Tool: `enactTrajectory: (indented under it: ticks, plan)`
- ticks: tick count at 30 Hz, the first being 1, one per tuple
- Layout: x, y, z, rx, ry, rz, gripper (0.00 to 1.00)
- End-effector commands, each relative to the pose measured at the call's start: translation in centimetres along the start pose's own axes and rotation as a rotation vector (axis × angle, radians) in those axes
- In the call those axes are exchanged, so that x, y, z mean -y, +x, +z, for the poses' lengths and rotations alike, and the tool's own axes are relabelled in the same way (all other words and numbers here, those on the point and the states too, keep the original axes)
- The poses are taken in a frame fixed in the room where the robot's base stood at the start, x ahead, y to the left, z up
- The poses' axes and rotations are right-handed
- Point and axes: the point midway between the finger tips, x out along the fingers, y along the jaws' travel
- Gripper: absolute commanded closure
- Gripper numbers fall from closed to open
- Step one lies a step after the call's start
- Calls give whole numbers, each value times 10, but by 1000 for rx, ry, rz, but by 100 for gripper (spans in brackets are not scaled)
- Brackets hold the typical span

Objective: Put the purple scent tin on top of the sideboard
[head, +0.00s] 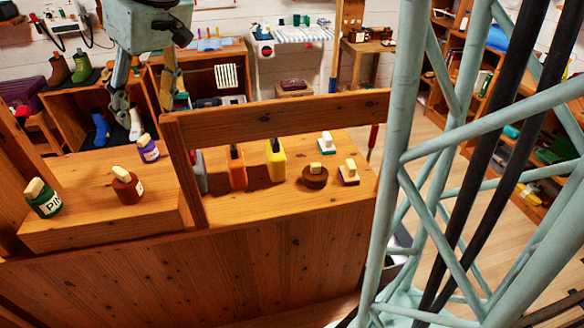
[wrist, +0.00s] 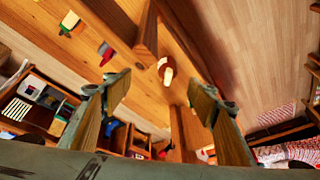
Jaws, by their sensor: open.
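The purple scent tin (head: 148,152), a small purple jar with a pale label and cream stopper, stands upright on a raised wooden top (head: 95,185) at the left in the head view. My gripper (head: 145,95) is above and beyond it, pointing down, apart from it. In the wrist view my gripper (wrist: 157,95) is open, its wooden-faced fingers wide apart with nothing held. A small cream-topped item (wrist: 166,72) shows beyond the fingertips; I cannot tell whether it is the purple tin. Several wooden units are in view, and I cannot tell which is the sideboard.
A brown tin (head: 127,188) and a green tin (head: 43,200) stand near the purple one. A wooden rail (head: 280,115) on a post crosses right of them. Orange (head: 237,168) and yellow (head: 276,160) containers and small brushes stand beyond the post.

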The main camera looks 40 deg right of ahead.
Motion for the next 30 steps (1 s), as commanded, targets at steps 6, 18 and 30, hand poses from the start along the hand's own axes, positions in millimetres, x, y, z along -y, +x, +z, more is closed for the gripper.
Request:
enactTrajectory:
  ticks: [6,18,30]
  plan:
    - [16,-34,33,-4,19,18,47]
    - [36,-76,110,17,79,52,47]
    - [56,-106,191,34,135,94,47]
